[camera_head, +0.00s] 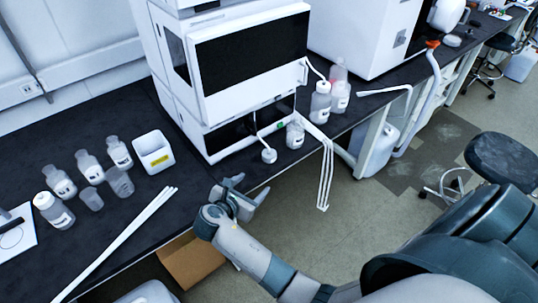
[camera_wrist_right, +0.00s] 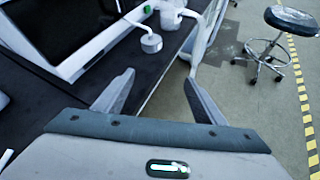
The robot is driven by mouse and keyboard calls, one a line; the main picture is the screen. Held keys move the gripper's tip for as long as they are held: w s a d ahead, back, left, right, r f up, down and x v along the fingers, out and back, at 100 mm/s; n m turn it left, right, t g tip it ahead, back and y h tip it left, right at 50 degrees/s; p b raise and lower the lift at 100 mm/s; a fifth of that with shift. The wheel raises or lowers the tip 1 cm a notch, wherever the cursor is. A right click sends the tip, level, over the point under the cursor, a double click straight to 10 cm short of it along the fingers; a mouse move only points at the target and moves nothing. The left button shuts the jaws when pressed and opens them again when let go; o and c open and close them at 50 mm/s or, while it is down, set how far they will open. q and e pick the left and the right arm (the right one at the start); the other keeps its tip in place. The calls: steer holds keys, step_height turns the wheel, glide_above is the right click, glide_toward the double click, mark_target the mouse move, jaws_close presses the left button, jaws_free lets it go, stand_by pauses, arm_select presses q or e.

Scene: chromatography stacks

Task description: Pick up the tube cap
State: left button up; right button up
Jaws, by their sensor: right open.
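A small white tube cap (camera_head: 269,155) with a thin tube rising from it sits on the black bench in front of the white instrument stack. In the right wrist view the cap (camera_wrist_right: 151,42) lies beyond the fingertips, a little left of the middle. My right gripper (camera_head: 249,187) is open, with nothing between its fingers, near the bench's front edge. It is apart from the cap, on the near side of it. In the wrist view both fingers of the right gripper (camera_wrist_right: 159,79) are spread. My left gripper does not show.
The instrument stack (camera_head: 245,60) stands behind the cap. A bottle (camera_head: 295,133) stands right of it, with thin white tubes (camera_head: 325,175) hanging over the edge. Several bottles and a white bin (camera_head: 153,152) stand at left. A stool (camera_head: 500,160) is on the floor.

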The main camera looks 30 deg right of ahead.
steer(key=shift+w+a+r+n+t+h, duration=0.15)
steer(key=shift+w+r+n+t+h, duration=0.25)
steer(key=shift+w+r+n, duration=0.7)
steer(key=shift+w, duration=0.15)
steer(key=p, duration=0.2)
glide_toward(267, 157)
steer(key=x, duration=0.5)
steer(key=shift+w, duration=0.2)
steer(key=shift+p+x, duration=0.45)
steer(key=shift+x, duration=2.25)
steer(key=shift+s, duration=0.1)
steer(key=c, duration=1.2)
